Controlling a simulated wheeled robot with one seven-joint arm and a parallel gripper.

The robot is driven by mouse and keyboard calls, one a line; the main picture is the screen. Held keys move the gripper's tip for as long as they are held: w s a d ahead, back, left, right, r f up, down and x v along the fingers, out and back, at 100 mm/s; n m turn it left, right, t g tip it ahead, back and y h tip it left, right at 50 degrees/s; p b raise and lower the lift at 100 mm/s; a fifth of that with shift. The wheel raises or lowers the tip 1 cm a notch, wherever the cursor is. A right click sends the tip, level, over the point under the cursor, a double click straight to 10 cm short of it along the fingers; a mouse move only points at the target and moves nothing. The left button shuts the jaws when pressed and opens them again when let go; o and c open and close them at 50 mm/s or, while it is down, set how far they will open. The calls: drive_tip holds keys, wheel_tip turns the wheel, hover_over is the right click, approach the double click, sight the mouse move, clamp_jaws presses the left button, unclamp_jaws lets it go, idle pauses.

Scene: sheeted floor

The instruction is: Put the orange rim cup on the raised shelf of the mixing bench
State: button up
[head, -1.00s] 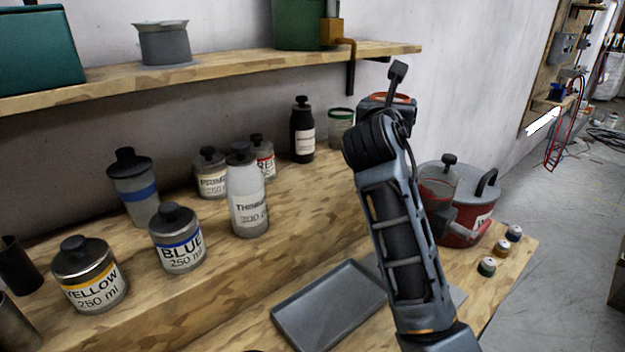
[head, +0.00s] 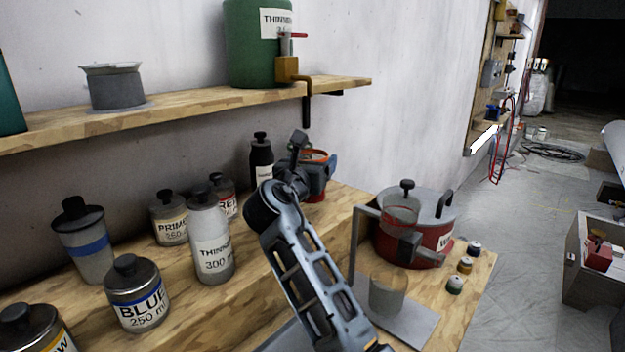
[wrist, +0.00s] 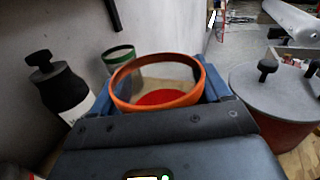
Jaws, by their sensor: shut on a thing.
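The orange rim cup (head: 314,156) is held upright at the far right end of the mixing bench's raised shelf (head: 270,268). My gripper (head: 317,174) is shut on the cup, with a blue finger on each side. In the wrist view the cup's orange rim (wrist: 155,107) faces up and red shows inside. My gripper hides its lower part, and I cannot tell whether its base touches the shelf. A green-rimmed cup (wrist: 118,54) stands just behind it, hidden in the head view.
A black bottle (head: 262,158) stands left of the held cup. Several labelled containers, such as the thinner bottle (head: 210,240), fill the shelf further left. A red pot (head: 425,240) and a clear cup (head: 387,298) are on the lower bench. A wall shelf (head: 200,100) hangs above.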

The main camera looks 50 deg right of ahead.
drive_tip(key=shift+f, duration=2)
drive_tip(key=shift+f, duration=0.15)
drive_tip(key=o, duration=1.2)
drive_tip(key=shift+a, duration=0.25)
drive_tip(key=b+v, duration=0.1)
drive_tip(key=v, duration=1)
drive_tip(key=shift+s+a, duration=0.2)
drive_tip(key=shift+a, duration=0.1)
